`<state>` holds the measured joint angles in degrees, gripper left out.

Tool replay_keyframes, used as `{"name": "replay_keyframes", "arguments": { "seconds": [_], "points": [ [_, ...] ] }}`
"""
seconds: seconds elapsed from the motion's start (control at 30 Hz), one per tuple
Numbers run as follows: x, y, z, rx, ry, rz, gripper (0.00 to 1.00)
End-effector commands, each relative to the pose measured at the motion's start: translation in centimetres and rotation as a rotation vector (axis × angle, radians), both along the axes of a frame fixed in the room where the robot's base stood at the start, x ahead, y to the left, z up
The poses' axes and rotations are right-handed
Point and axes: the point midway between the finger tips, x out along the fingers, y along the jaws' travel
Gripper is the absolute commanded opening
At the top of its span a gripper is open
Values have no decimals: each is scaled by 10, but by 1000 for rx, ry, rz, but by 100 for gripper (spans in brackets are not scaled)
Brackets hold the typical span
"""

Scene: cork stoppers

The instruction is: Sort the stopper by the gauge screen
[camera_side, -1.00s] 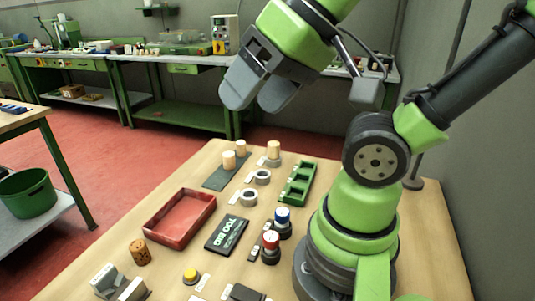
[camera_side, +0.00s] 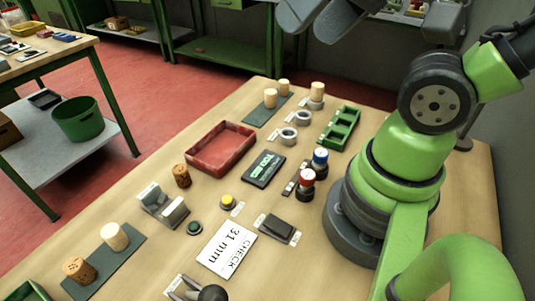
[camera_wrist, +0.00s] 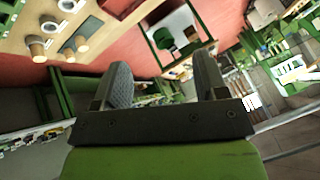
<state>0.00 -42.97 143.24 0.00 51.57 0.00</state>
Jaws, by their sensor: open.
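A dark brown cork stopper (camera_side: 181,176) stands upright on the table between the red tray (camera_side: 248,140) and the grey gauge block (camera_side: 163,208). It touches neither. The black gauge screen (camera_side: 264,169) lies right of the red tray; its small upside-down text seems to read "TOO BIG". My gripper (camera_side: 308,28) is high above the table at the top edge of the side view, partly cut off. In the wrist view its two fingers (camera_wrist: 163,82) are apart with nothing held between them. The wrist camera faces out across the room, tilted, with pale stoppers at its upper left.
Pale stoppers (camera_side: 270,98) stand on a back mat, another (camera_side: 317,92) on a ring. Front mat holds one brown (camera_side: 78,270) and one pale stopper (camera_side: 114,236).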

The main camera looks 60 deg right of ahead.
Motion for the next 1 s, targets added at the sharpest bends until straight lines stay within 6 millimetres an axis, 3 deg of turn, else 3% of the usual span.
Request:
{"name": "replay_keyframes", "arguments": {
  "seconds": [0.8, 1.0],
  "points": [
    [0, 0, 0, 2, 1, -4, 68],
    [26, -17, 5, 83, 76, -219, 68]
  ]
}}
